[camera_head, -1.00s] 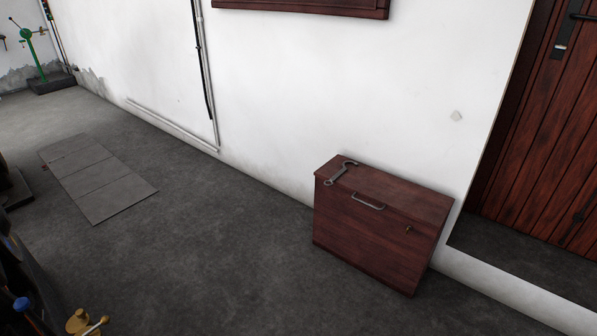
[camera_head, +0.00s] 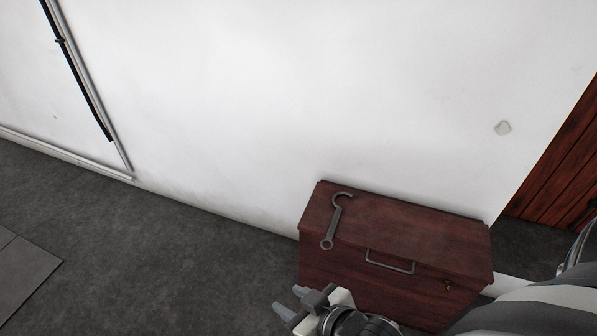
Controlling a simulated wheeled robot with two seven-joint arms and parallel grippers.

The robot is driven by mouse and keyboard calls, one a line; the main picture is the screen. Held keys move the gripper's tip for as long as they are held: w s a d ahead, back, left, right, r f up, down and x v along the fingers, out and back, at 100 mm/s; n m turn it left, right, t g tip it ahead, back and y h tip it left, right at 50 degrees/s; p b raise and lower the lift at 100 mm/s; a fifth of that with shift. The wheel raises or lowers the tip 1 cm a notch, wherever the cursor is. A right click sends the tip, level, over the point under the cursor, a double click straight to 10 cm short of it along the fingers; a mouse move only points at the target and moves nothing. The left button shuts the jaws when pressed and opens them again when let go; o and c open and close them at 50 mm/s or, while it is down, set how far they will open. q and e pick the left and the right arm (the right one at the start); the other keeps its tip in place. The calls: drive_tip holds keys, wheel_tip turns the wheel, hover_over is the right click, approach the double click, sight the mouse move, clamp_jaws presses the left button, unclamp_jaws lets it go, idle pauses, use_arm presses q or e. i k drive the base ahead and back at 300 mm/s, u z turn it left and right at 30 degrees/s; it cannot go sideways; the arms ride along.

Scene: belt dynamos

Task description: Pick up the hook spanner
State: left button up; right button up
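The hook spanner (camera_head: 333,224) is a grey metal tool with a curved hook at its far end and a ring at its near end. It lies flat on the left part of the lid of a dark red wooden box (camera_head: 430,240). My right gripper (camera_head: 288,301) shows at the bottom, in front of the box's lower left corner, below and left of the spanner and apart from it. Its two fingertips are spaced apart with nothing between them. My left gripper is not in view.
The box has a metal handle (camera_head: 390,262) on its front and stands against a white wall (camera_head: 300,90). A wooden door (camera_head: 550,150) is at the right. Pipes (camera_head: 90,95) run along the wall at the left. The grey floor (camera_head: 140,250) left of the box is clear.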

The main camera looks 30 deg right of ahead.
sight(335, 221)
drive_tip(key=i, duration=0.45)
drive_tip(key=z, duration=3.3)
drive_tip(key=k, duration=0.5)
drive_tip(key=u, duration=1.3)
